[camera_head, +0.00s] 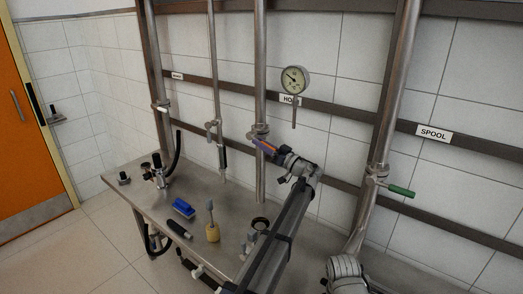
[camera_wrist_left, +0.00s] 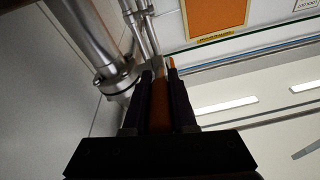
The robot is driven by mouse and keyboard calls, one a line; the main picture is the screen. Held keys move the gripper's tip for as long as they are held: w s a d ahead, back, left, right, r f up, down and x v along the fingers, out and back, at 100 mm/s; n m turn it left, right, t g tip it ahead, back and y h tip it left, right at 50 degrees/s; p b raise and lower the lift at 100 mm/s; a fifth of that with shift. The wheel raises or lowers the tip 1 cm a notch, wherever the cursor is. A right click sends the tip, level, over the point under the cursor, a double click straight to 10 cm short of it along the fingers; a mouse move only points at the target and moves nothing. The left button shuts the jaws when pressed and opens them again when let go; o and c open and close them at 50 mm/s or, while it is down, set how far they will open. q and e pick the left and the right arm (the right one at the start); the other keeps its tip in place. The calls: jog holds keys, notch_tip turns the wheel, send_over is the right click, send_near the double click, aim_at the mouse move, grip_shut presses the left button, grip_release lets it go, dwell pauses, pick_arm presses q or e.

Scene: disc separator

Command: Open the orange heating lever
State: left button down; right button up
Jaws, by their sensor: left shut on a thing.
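The orange lever (camera_head: 264,146) is on the valve of the vertical steel pipe near the middle of the head view, under the HOT label. My left gripper (camera_head: 270,149) is shut on the lever, and its fingers hide part of it. In the left wrist view the orange lever (camera_wrist_left: 160,103) lies lengthwise between the two dark fingers of my left gripper (camera_wrist_left: 161,84). The valve body and pipe (camera_wrist_left: 100,50) show just beyond the fingers, to the left.
A round gauge (camera_head: 295,79) hangs above. A green-handled valve (camera_head: 400,191) is on the SPOOL pipe to the right. The steel table (camera_head: 150,210) below holds a blue brush (camera_head: 183,208), a yellow-based brush (camera_head: 212,232) and small fittings. An orange door (camera_head: 25,130) is far left.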

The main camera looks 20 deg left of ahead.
jog(key=shift+f, duration=0.1)
pick_arm(q)
jog(key=c, duration=0.7)
grip_release()
jog(key=b+v, duration=0.1)
jog(key=v, duration=0.5)
jog(key=shift+d+f+b, duration=0.15)
jog(key=shift+b, duration=0.2)
pick_arm(e)
jog(key=shift+f, duration=0.85)
pick_arm(q)
jog(key=shift+v, duration=0.8)
pick_arm(e)
jog(key=shift+f, duration=0.15)
pick_arm(q)
jog(key=shift+c, duration=0.3)
